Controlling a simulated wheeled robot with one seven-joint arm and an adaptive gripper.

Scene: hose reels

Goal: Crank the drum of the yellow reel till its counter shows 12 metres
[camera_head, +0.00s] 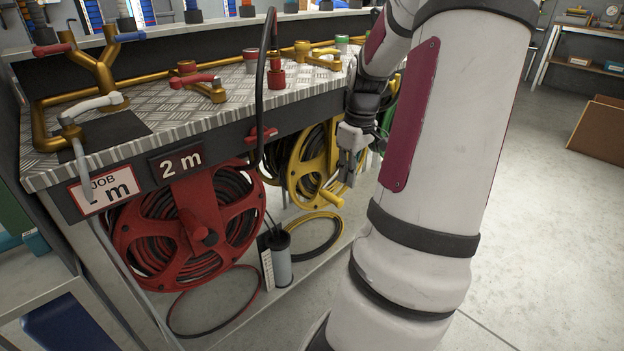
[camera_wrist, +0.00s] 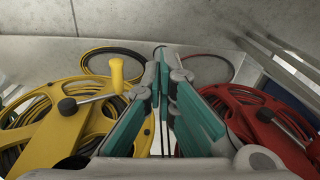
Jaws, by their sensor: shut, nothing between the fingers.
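The yellow reel (camera_head: 306,166) hangs under the bench in the head view, partly hidden by my arm. In the wrist view the yellow reel (camera_wrist: 65,130) fills the left side. Its crank has a yellow knob (camera_head: 332,198) on a grey arm; the knob stands upright in the wrist view (camera_wrist: 117,75). My gripper (camera_head: 346,175) is in front of the yellow reel, shut and empty. In the wrist view the teal fingers (camera_wrist: 163,70) meet to the right of the knob, apart from it. I cannot see a counter for the yellow reel.
A grey cylinder (camera_head: 281,262) stands between the reels.

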